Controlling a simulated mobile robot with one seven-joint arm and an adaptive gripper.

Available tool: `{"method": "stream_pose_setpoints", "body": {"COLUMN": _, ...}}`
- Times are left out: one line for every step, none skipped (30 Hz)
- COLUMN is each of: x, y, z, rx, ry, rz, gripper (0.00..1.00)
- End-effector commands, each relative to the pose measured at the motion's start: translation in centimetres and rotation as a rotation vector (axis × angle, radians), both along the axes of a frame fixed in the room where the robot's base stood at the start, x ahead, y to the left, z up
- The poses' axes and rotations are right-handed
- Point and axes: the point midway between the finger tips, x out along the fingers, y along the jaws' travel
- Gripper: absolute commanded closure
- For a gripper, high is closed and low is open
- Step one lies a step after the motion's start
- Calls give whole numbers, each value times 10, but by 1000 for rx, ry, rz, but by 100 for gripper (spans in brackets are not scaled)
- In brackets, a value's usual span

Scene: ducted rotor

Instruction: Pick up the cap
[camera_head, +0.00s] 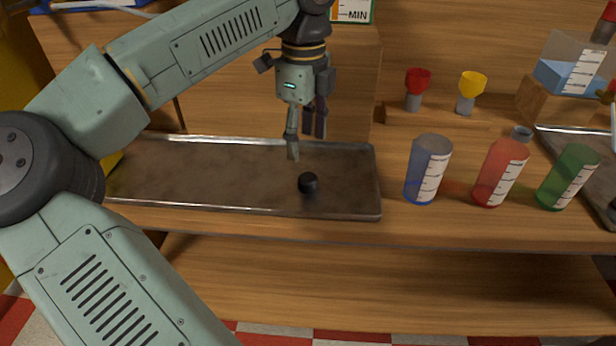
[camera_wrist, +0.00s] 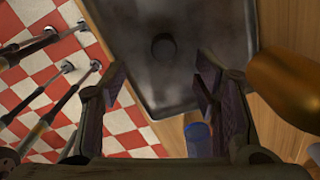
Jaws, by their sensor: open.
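The cap (camera_head: 308,183) is a small black round piece lying on the metal tray (camera_head: 215,172), near the tray's right end. It also shows in the wrist view (camera_wrist: 163,46) as a dark disc on the tray floor (camera_wrist: 195,75). My gripper (camera_head: 304,148) points down over the tray, above and slightly behind the cap in the head view. In the wrist view my gripper (camera_wrist: 160,82) is open and empty, with its two fingers apart and the cap showing beyond them, between the two sides.
Right of the tray stand a blue beaker (camera_head: 428,170), a red bottle (camera_head: 501,168) and a green beaker (camera_head: 568,177). Behind them are a red funnel (camera_head: 417,82) and a yellow funnel (camera_head: 471,86). A wooden block (camera_head: 350,85) rises behind the tray. The tray's left part is bare.

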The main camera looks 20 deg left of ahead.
Motion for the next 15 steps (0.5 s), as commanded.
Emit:
{"method": "stream_pose_setpoints", "body": {"x": -1, "y": -1, "z": -9, "rx": -4, "ry": 1, "rz": -4, "gripper": 44}}
{"method": "stream_pose_setpoints", "body": {"x": 0, "y": -1, "z": -14, "rx": -4, "ry": 1, "rz": -5, "gripper": 44}}
{"method": "stream_pose_setpoints", "body": {"x": 0, "y": -1, "z": -20, "rx": -5, "ry": 1, "rz": -5, "gripper": 44}}
{"method": "stream_pose_setpoints", "body": {"x": 0, "y": -1, "z": -24, "rx": -5, "ry": 1, "rz": -5, "gripper": 44}}
{"method": "stream_pose_setpoints", "body": {"x": 0, "y": -1, "z": -27, "rx": -5, "ry": 0, "rz": -5, "gripper": 44}}
{"method": "stream_pose_setpoints", "body": {"x": 0, "y": -2, "z": -31, "rx": -4, "ry": -1, "rz": -6, "gripper": 44}}
{"method": "stream_pose_setpoints", "body": {"x": 0, "y": -2, "z": -33, "rx": -4, "ry": -2, "rz": -6, "gripper": 44}}
{"method": "stream_pose_setpoints", "body": {"x": 0, "y": -2, "z": -35, "rx": -5, "ry": -1, "rz": -7, "gripper": 44}}
{"method": "stream_pose_setpoints", "body": {"x": 1, "y": -2, "z": -37, "rx": -5, "ry": -2, "rz": -7, "gripper": 44}}
{"method": "stream_pose_setpoints", "body": {"x": 1, "y": -3, "z": -39, "rx": -6, "ry": -2, "rz": -7, "gripper": 44}}
{"method": "stream_pose_setpoints", "body": {"x": 1, "y": -3, "z": -42, "rx": -7, "ry": -2, "rz": -8, "gripper": 44}}
{"method": "stream_pose_setpoints", "body": {"x": 2, "y": -4, "z": -46, "rx": -7, "ry": -1, "rz": -9, "gripper": 44}}
{"method": "stream_pose_setpoints", "body": {"x": 2, "y": -4, "z": -50, "rx": -8, "ry": 0, "rz": -11, "gripper": 44}}
{"method": "stream_pose_setpoints", "body": {"x": 3, "y": -5, "z": -54, "rx": -9, "ry": 0, "rz": -11, "gripper": 44}}
{"method": "stream_pose_setpoints", "body": {"x": 4, "y": -5, "z": -60, "rx": -9, "ry": 0, "rz": -10, "gripper": 44}}
